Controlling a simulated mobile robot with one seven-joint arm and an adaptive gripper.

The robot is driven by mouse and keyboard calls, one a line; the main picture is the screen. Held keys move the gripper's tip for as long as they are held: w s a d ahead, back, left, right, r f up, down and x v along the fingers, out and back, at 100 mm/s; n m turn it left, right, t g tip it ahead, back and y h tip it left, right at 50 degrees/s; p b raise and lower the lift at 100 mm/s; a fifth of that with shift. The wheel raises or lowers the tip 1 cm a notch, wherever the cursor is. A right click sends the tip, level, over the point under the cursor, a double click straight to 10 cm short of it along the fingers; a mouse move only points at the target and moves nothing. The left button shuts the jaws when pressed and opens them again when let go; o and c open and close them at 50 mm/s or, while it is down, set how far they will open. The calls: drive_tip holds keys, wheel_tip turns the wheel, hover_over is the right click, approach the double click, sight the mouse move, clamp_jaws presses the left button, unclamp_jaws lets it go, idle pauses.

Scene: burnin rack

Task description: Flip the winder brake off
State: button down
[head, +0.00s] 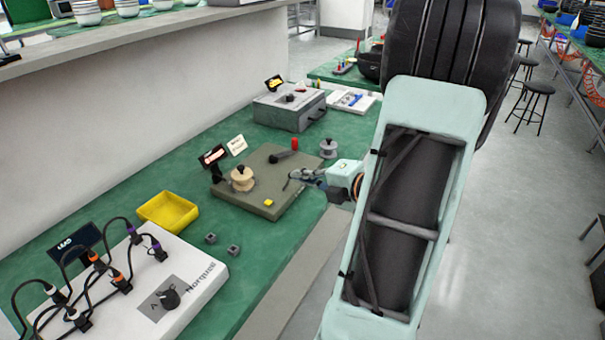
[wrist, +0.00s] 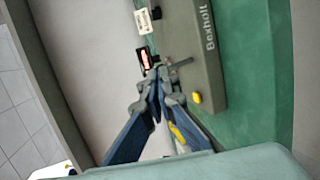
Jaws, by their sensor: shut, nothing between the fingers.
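The winder is an olive-grey block (head: 262,208) on the green bench in the head view. It carries a pale spool (head: 242,179), a black lever (head: 284,155) and a yellow button (head: 268,203). In the wrist view the block (wrist: 208,75) bears the name Bexholt, and the yellow button (wrist: 195,98) shows at its edge. My gripper (head: 289,180) is shut and empty over the right part of the block; its fingers (wrist: 160,78) also show in the wrist view. I cannot tell whether the fingers touch the lever. Which part is the brake is not marked legibly.
A dark sign (head: 213,156) and a white sign (head: 237,145) stand behind the winder. A grey box (head: 290,110) stands beyond it. A yellow tray (head: 168,212) and a white panel with cables (head: 190,285) are nearer. A metal spool (head: 328,148) stands at right.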

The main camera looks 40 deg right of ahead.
drive_tip(key=shift+w+a+r+g+p, duration=0.15)
drive_tip(key=shift+w+r+g+p, duration=0.35)
drive_tip(key=shift+p, duration=1.4)
drive_tip(key=shift+w+a+r+n+g+h+p, duration=0.3)
drive_tip(key=shift+w+g+p, duration=0.55)
drive_tip(key=shift+p, duration=1.5)
drive_tip(key=shift+w+a+r+m+g+h+p, duration=0.1)
drive_tip(key=shift+w+a+g+h+p, duration=0.55)
drive_tip(key=shift+p, duration=1.65)
drive_tip(key=shift+w+a+r+n+g+h+p, duration=0.15)
drive_tip(key=shift+w+g+p, duration=0.9)
drive_tip(key=shift+p, duration=1.3)
drive_tip(key=shift+s, duration=0.15)
drive_tip(key=shift+d+r, duration=0.1)
drive_tip(key=shift+r, duration=0.1)
drive_tip(key=shift+r+p, duration=0.7)
drive_tip(key=shift+p, duration=0.15)
